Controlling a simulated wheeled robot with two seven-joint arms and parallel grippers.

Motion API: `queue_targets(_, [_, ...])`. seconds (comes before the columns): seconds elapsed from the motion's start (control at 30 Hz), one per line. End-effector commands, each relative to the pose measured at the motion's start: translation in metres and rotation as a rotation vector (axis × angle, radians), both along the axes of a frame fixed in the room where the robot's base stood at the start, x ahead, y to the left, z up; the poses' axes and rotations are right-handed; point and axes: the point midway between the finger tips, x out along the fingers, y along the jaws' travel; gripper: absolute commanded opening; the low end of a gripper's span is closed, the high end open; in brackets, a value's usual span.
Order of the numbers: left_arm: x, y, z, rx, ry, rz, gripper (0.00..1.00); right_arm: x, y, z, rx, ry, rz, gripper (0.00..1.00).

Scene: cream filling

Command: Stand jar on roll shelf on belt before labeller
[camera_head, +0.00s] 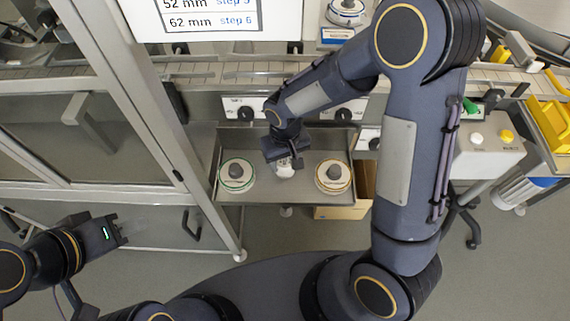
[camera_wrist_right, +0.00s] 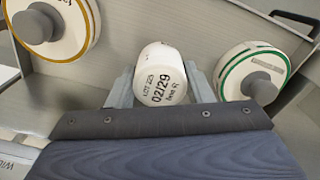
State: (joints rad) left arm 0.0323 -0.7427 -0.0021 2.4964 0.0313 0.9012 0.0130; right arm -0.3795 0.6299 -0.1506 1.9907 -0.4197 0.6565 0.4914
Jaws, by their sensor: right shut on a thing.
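A white jar (camera_head: 285,168) with black print is between the two label rolls over the grey roll shelf (camera_head: 275,198). In the right wrist view the jar (camera_wrist_right: 162,72) shows "02/29" on its near face, with a finger on each side. My right gripper (camera_head: 285,155) is shut on it. I cannot tell whether the jar touches the shelf. The conveyor belt (camera_head: 215,76) runs across behind the shelf, partly hidden by my right arm. My left gripper (camera_head: 118,233) is at the lower left, away from everything; its fingers are not clear.
A green-rimmed roll (camera_head: 237,187) lies left of the jar and an orange-rimmed roll (camera_head: 333,188) right of it. A glazed door frame (camera_head: 160,130) stands on the left. Control knobs (camera_head: 245,114) sit between shelf and belt. A sign (camera_head: 196,22) blocks part of the back.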

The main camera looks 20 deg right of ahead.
Motion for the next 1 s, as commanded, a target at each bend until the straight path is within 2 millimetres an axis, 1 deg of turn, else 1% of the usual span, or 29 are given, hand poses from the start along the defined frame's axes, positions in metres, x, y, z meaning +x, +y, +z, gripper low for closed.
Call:
queue_targets(0.03, [0.0,0.0,-0.002,0.0,0.0,0.0,0.36,-0.002,0.0,-0.01,-0.002,0.006,0.002,0.22])
queue_targets(0.13, [0.0,0.0,-0.003,0.0,0.0,0.0,0.36,-0.002,0.0,-0.02,-0.001,0.004,0.001,0.22])
queue_targets(0.4, [0.0,0.0,-0.002,0.0,0.0,0.0,0.36,-0.001,0.001,-0.021,0.0,0.001,0.001,0.22])
queue_targets(0.53, [0.0,0.0,-0.007,0.0,0.0,0.0,0.36,-0.001,0.001,-0.025,0.0,0.001,0.001,0.22])
queue_targets(0.57, [0.0,0.0,-0.007,0.0,0.0,0.0,0.36,-0.001,0.001,-0.025,0.0,0.001,0.001,0.48])
queue_targets(0.7, [0.0,0.0,-0.005,0.0,0.0,0.0,0.36,-0.001,0.001,-0.024,0.0,0.001,0.001,0.66])
queue_targets(0.73, [0.0,0.0,-0.005,0.0,0.0,0.0,0.36,-0.001,0.001,-0.024,0.0,0.001,0.001,0.68])
queue_targets(1.0, [0.0,0.0,-0.004,0.0,0.0,0.0,0.36,-0.001,0.001,-0.022,0.0,0.001,0.001,0.68])
